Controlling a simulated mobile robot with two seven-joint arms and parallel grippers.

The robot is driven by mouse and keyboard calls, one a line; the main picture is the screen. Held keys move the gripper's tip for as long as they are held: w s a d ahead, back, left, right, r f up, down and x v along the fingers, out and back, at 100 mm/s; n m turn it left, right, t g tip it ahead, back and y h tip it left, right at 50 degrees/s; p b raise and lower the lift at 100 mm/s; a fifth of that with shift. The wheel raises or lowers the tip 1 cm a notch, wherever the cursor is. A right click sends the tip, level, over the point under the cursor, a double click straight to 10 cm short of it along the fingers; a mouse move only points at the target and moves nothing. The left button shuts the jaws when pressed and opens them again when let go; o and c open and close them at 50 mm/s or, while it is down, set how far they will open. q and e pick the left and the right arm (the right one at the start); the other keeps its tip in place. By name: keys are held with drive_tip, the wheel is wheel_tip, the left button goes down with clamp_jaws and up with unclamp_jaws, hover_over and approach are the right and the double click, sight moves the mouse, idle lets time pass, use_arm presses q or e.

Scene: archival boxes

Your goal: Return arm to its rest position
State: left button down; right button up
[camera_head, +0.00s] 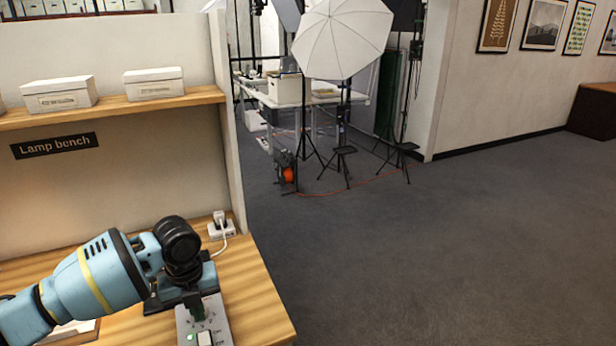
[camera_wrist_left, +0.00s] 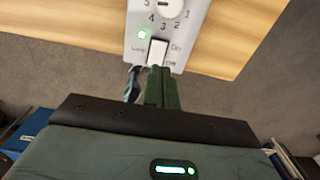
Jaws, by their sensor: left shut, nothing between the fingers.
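My left arm comes in from the left over the wooden bench. My left gripper (camera_head: 198,312) points down over a grey control box (camera_head: 220,324) near the bench's right end. In the left wrist view the green fingers of the left gripper (camera_wrist_left: 161,72) are together and hold nothing. Their tips are at the lower edge of a white rocker switch (camera_wrist_left: 158,50); I cannot tell whether they touch it. The control box (camera_wrist_left: 135,40) also has a numbered dial (camera_wrist_left: 170,6) and a lit green lamp (camera_wrist_left: 142,34). My right gripper is not in view.
A bench panel and a shelf (camera_head: 110,112) with white boxes (camera_head: 154,83) stand behind the arm. A white socket with a plug (camera_head: 221,226) sits at the bench's back right. Open grey floor (camera_head: 420,260) lies to the right. Tripods and a white umbrella (camera_head: 342,38) stand farther back.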

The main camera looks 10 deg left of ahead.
use_arm(q)
drive_tip(key=s+d+f+n+t+h, duration=0.1)
drive_tip(key=s+d+f+n+h, duration=0.1)
drive_tip(key=s+d+f+n, duration=0.5)
drive_tip(key=s+d+f+n+h, duration=0.1)
drive_tip(key=s+d+f+n, duration=0.35)
drive_tip(key=s+d, duration=0.45)
drive_tip(key=s+a+n+y, duration=0.1)
drive_tip(key=s+a+n, duration=0.4)
drive_tip(key=s+n, duration=0.35)
drive_tip(key=s+a+n+y, duration=0.2)
drive_tip(key=s+a+n, duration=0.3)
drive_tip(key=s+n, duration=0.4)
drive_tip(key=w+d+f+m+t+h, duration=0.1)
drive_tip(key=w+d+f+t+h, duration=0.1)
drive_tip(key=w+f+t, duration=0.3)
drive_tip(key=shift+w+d+f+m+t, duration=0.15)
drive_tip(key=shift+d+f+m+t, duration=0.15)
drive_tip(key=shift+f+t, duration=1.95)
drive_tip(key=shift+f+g, duration=0.6)
drive_tip(key=shift+g, duration=0.05)
